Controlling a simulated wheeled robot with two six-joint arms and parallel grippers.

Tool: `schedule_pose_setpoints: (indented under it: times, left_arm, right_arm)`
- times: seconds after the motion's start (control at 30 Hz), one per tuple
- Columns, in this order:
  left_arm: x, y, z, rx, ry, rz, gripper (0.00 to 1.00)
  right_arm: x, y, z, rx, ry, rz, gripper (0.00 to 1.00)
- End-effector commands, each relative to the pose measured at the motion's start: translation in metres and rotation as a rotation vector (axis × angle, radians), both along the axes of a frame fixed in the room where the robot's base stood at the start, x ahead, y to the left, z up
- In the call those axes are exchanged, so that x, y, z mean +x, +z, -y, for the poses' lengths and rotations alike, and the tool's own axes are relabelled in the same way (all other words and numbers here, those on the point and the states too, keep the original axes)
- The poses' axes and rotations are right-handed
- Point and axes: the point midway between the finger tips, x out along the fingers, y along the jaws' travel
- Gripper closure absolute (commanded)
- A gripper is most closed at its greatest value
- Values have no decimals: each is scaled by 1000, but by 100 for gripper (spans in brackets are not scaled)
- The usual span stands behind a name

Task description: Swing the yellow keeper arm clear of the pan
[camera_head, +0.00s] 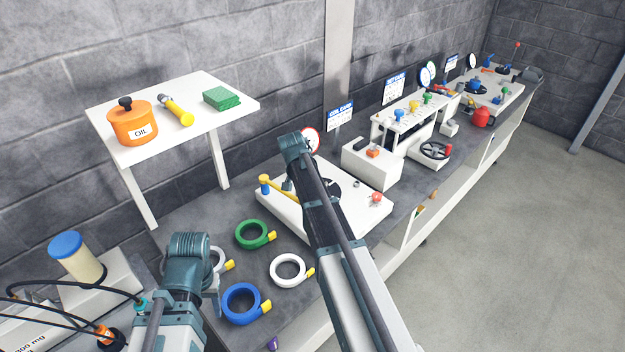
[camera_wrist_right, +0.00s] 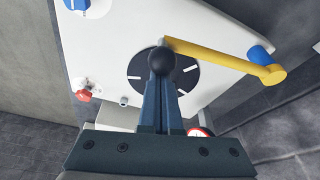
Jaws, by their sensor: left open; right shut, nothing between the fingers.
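The yellow keeper arm (camera_head: 281,188) sits on a white base plate (camera_head: 272,217). A black ball knob (camera_wrist_right: 160,61) shows just ahead of my right gripper (camera_wrist_right: 160,82), which is shut and empty over the pan. Whether the fingers touch anything is unclear. In the head view my right arm hides part of the pan. My left gripper (camera_head: 211,296) is open, low over the bench's near left part.
Green (camera_head: 251,235), white (camera_head: 287,271) and blue (camera_head: 241,304) rings lie on the bench between the arms. A red knob (camera_head: 376,198) stands at the plate's right end. A white box (camera_head: 369,166) stands behind it. A raised shelf (camera_head: 222,113) holds an orange oil pot (camera_head: 133,122).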

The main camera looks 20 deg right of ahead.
Motion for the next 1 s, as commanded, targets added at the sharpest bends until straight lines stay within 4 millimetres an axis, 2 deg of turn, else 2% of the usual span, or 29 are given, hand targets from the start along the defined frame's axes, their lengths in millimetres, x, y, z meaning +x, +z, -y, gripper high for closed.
schedule_pose_setpoints:
  times: [0.07, 0.2, 0.4, 1.0]
  left_arm:
    - [0, 0, 0, 0, 0, 0, 50]
    - [0, 0, 0, 0, 0, 0, 50]
    - [0, 0, 0, 0, 0, 0, 50]
    - [0, 0, 0, 0, 0, 0, 50]
  right_arm:
    - [-6, 0, -11, 1, -54, 0, 100]
    - [-14, 0, -26, 1, -55, 0, 100]
    - [-19, 0, -42, 1, -55, -1, 100]
    - [-22, 0, -54, 6, -53, -2, 100]
